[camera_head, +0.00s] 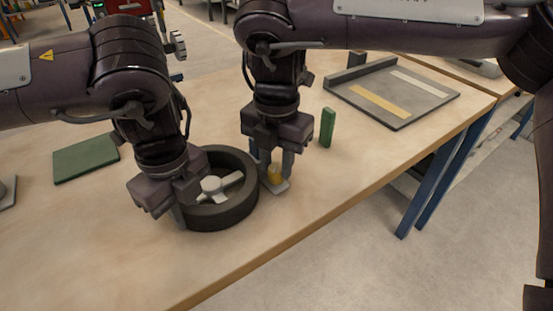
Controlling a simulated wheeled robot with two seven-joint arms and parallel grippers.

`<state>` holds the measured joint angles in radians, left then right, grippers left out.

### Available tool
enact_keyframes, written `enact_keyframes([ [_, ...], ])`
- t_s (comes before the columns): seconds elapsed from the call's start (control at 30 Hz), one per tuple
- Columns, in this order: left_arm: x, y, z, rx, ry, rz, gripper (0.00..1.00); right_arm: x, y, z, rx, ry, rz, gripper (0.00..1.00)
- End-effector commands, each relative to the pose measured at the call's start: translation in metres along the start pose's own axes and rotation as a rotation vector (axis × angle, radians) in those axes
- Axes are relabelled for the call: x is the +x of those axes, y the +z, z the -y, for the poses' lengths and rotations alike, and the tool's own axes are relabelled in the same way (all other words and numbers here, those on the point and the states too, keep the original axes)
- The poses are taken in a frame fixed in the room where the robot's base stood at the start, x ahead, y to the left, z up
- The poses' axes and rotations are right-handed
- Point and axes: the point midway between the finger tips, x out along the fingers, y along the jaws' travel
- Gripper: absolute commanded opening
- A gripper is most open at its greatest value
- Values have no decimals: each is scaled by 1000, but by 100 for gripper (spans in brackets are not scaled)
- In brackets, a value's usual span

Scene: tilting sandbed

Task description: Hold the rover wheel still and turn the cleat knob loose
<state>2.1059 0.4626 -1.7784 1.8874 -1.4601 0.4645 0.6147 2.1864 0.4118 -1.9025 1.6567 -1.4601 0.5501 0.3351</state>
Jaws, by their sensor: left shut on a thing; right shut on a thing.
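The rover wheel (233,208) lies flat on the table, a dark ring with pale spokes and a light hub. My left gripper (184,212) is shut on the wheel at its left near rim; its fingertips are mostly hidden behind the gripper body.
A green upright block (327,127) stands right of my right gripper. A grey tray (399,112) with yellow and white strips lies at the back right. A flat green mat (86,158) lies at the left. The table front is clear.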

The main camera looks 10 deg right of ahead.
Motion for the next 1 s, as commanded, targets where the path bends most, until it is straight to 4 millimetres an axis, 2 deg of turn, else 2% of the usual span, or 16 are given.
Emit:
enact_keyframes([
  [0.6,-1,0,1,-1,-3,1,0,-1,-1,-1,-585,4,-2,5],
  [1.0,-1,0,1,-1,-3,1,0,-1,-1,-1,-880,5,-2,5],
])
